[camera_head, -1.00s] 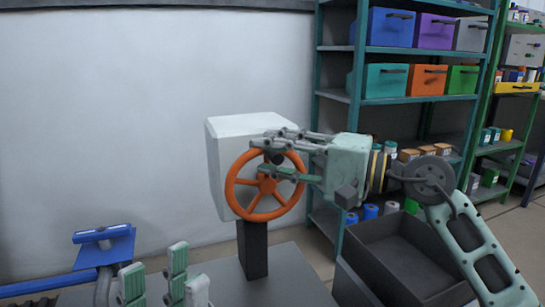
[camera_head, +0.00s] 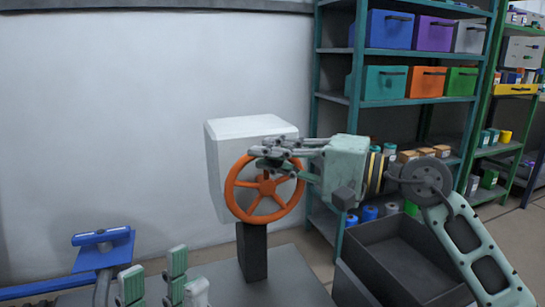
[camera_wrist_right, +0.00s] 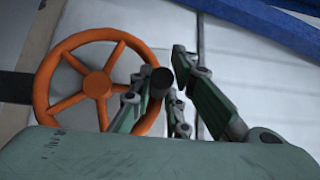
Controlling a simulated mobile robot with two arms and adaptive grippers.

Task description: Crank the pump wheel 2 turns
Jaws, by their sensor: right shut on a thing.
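The orange pump wheel (camera_head: 237,205) with its spokes faces me on the front of a white housing (camera_head: 245,127), which stands on a dark post (camera_head: 252,250). My right gripper (camera_head: 262,158) reaches in from the right at the upper part of the wheel. Its fingers are closed together there. In the right wrist view, the wheel (camera_wrist_right: 98,84) is on the left and a dark round handle (camera_wrist_right: 161,82) at its rim sits between the fingers. In the head view the fingers hide the handle. My left gripper (camera_head: 154,260) is at the lower left, apart from the wheel, open and empty.
A blue T-shaped piece (camera_head: 103,247) and a blue beam (camera_head: 48,285) are at the lower left. A dark open bin (camera_head: 385,275) stands at the lower right below my right arm. Shelves (camera_head: 410,100) with coloured boxes are behind. The wall side left of the housing is clear.

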